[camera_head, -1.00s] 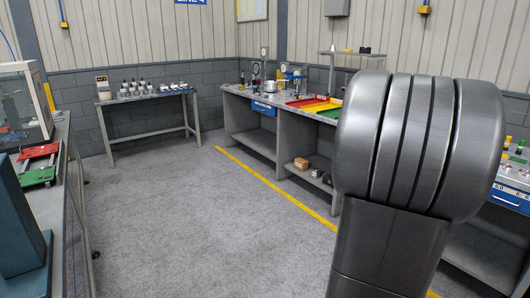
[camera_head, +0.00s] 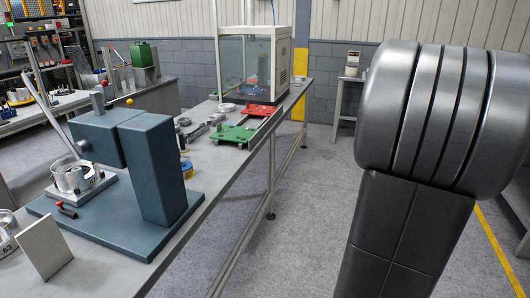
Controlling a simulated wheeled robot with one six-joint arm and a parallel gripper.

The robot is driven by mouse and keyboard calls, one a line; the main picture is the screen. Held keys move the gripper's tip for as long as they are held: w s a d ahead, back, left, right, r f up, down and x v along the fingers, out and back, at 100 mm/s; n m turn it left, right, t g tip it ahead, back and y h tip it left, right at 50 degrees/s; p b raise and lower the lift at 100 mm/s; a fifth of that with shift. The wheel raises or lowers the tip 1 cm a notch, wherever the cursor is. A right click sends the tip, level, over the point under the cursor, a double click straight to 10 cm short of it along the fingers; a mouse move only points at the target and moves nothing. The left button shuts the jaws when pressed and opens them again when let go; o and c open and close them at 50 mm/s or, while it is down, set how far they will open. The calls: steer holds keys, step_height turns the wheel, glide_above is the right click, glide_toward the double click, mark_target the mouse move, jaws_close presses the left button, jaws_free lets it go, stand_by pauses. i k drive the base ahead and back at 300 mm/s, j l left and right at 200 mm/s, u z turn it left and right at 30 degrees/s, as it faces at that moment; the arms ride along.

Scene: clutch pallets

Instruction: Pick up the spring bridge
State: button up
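I cannot make out the spring bridge for certain. Small metal parts (camera_head: 215,122) lie on the grey bench (camera_head: 225,178) behind the blue press, too small to identify. A green pallet (camera_head: 234,134) and a red pallet (camera_head: 262,110) lie on the same bench, near its right edge. My gripper is not in view; only a thick grey link of my arm fills the right side.
A blue arbor press (camera_head: 150,165) stands at the bench's near end, with a round metal fixture (camera_head: 80,178) beside it. A glass-sided cabinet (camera_head: 257,62) stands at the bench's far end. Clear floor (camera_head: 305,220) lies right of the bench.

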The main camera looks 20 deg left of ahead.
mark_target(187, 166)
steer(key=i+u, duration=0.8)
steer(key=i, duration=0.15)
steer(key=i+l+u, duration=0.35)
steer(key=i+j+u, duration=0.15)
steer(key=u, duration=0.35)
steer(key=i+u, duration=0.6)
steer(key=u, duration=0.35)
steer(key=i+l+u, duration=0.2)
steer(key=u, duration=0.3)
